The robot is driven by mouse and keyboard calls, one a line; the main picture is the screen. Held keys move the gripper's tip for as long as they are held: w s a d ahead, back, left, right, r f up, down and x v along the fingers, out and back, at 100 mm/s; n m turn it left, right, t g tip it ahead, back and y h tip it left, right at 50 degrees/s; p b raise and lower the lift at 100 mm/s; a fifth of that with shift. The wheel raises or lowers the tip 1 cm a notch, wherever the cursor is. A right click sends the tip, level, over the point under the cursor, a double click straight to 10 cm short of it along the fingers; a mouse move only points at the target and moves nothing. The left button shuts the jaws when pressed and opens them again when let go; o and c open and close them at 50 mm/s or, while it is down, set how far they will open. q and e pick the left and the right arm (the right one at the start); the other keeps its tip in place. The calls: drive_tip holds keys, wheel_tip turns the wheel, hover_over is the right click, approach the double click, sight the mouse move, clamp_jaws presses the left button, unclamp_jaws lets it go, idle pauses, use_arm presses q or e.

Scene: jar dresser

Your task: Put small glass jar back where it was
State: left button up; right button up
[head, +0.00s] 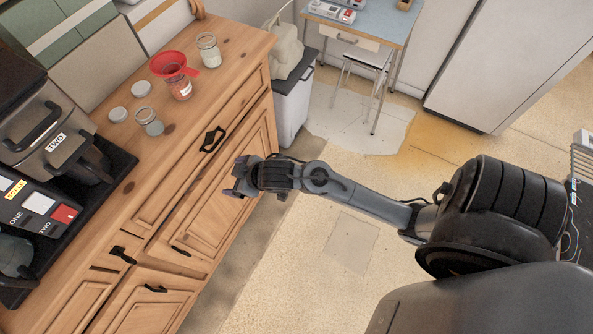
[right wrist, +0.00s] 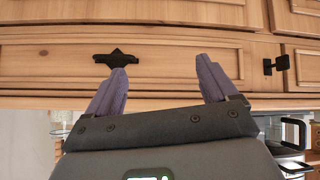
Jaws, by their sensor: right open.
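A small glass jar (head: 149,122) stands upright and lidless on the wooden dresser top, near the coffee machine. Another glass jar (head: 209,51) stands at the dresser's far end. A third jar (head: 181,91) has a red funnel (head: 174,65) in its mouth. I cannot tell for certain which jar is the task's small one. My right gripper (head: 235,180) is in front of the dresser, below its top and apart from all the jars. It is open and empty; in the right wrist view its two purple fingers (right wrist: 161,65) are spread before the dresser front. My left gripper is out of view.
Two pale round lids (head: 141,89) (head: 118,114) lie beside the small jar. A black coffee machine (head: 50,130) fills the dresser's left part. A black drawer handle (head: 212,139) sticks out above my right gripper. The floor (head: 300,225) to the right is clear.

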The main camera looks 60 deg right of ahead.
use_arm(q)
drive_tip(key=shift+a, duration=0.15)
use_arm(e)
drive_tip(key=s+f+g, duration=0.1)
drive_tip(key=s+g, duration=0.1)
drive_tip(key=s, duration=0.8)
drive_tip(key=s+a+f+m+g, duration=0.1)
drive_tip(key=s+g, duration=0.2)
drive_tip(key=s, duration=0.7)
drive_tip(key=shift+f+g+h, duration=0.3)
drive_tip(key=shift+f+h, duration=0.05)
drive_tip(key=shift+h, duration=0.05)
